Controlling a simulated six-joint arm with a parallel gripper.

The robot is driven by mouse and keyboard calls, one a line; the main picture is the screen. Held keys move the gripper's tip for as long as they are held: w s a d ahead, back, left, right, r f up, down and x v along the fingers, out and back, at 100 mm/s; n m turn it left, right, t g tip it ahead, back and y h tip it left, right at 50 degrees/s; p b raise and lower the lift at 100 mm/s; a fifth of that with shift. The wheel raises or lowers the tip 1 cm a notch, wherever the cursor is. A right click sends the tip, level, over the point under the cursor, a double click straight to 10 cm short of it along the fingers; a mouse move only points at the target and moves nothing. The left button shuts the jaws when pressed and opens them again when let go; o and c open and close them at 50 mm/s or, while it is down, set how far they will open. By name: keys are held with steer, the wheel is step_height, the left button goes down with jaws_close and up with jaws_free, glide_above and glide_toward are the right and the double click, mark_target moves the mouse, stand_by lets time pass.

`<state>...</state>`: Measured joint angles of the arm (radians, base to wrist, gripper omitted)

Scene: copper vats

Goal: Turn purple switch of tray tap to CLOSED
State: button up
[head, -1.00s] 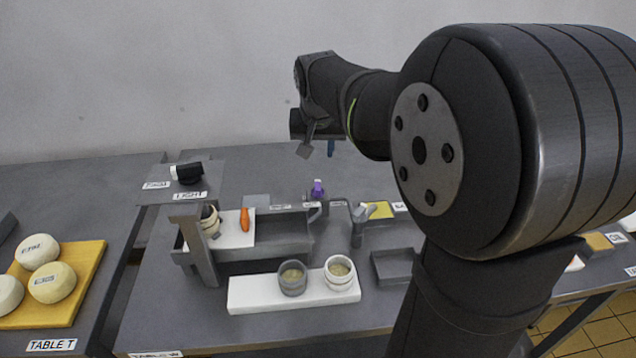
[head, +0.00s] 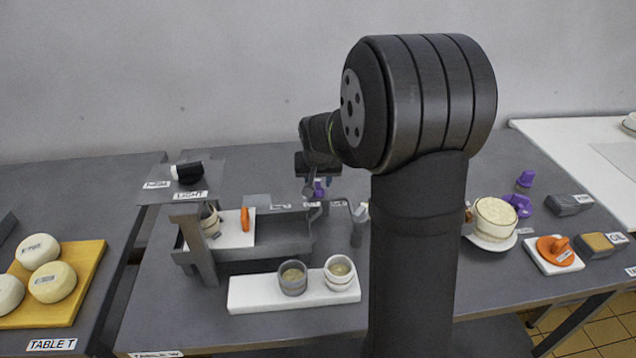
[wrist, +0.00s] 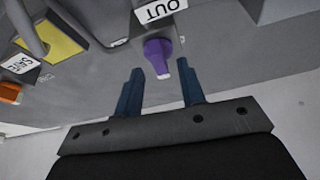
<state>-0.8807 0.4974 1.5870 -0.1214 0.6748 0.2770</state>
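The purple switch (wrist: 157,53) shows in the wrist view just beyond my fingertips, roughly between their lines, with a white tip facing my gripper. My gripper (wrist: 157,85) is open, its two blue fingers apart with nothing between them. In the head view the purple switch (head: 319,188) sits behind the grey tray (head: 280,222), partly hidden by my gripper (head: 318,180), which is right above or behind it. Whether a finger touches the switch cannot be told. The tap's grey post (head: 357,222) stands right of the tray.
A label reading OUT (wrist: 160,10) lies beside the switch. A yellow pad (wrist: 52,42) and a SAVE label (wrist: 20,64) are to its left. Two cups stand on a white board (head: 250,294) in front. An orange object (head: 246,220) lies at the tray.

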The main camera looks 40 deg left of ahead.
steer(key=shift+x, duration=0.85)
steer(key=shift+c, duration=0.3)
jaws_close()
steer(key=shift+n, duration=0.6)
steer(key=shift+o, duration=0.3)
jaws_free()
